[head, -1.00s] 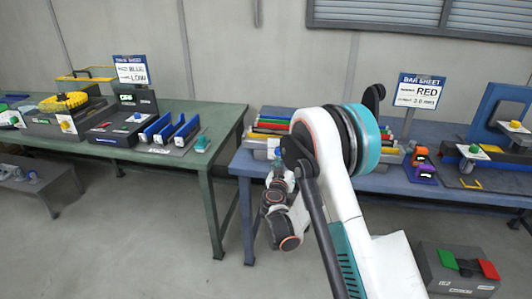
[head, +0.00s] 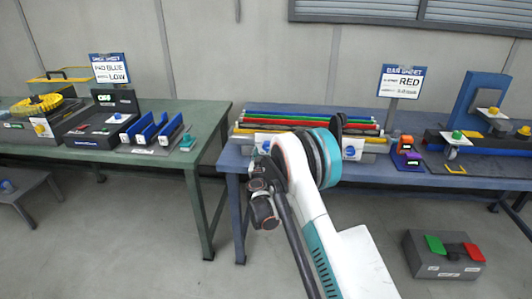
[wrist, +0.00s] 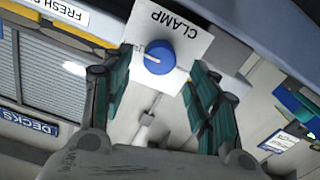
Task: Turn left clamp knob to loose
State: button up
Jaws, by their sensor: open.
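The left clamp knob (head: 265,148) is a blue round knob on a white plate at the left front of the rod rack on the blue table. A blue knob (wrist: 159,58) on a white plate marked CLAMP fills the upper middle of the wrist view. A pale pointer mark shows on its left side. My gripper (wrist: 160,72) is open, with one teal finger on each side of the knob in that view. I cannot tell if either finger touches it. In the head view, my arm stands in front of the rack and the fingers are not clear.
A second blue knob (head: 350,152) is at the rack's right end. Coloured rods (head: 290,121) lie along the rack behind. A grey box with red and green pedals (head: 443,257) is on the floor. The green table (head: 212,125) is at left.

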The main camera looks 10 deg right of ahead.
jog(key=shift+b+x, duration=0.4)
jog(key=shift+x, duration=1.45)
jog(key=c, duration=1.1)
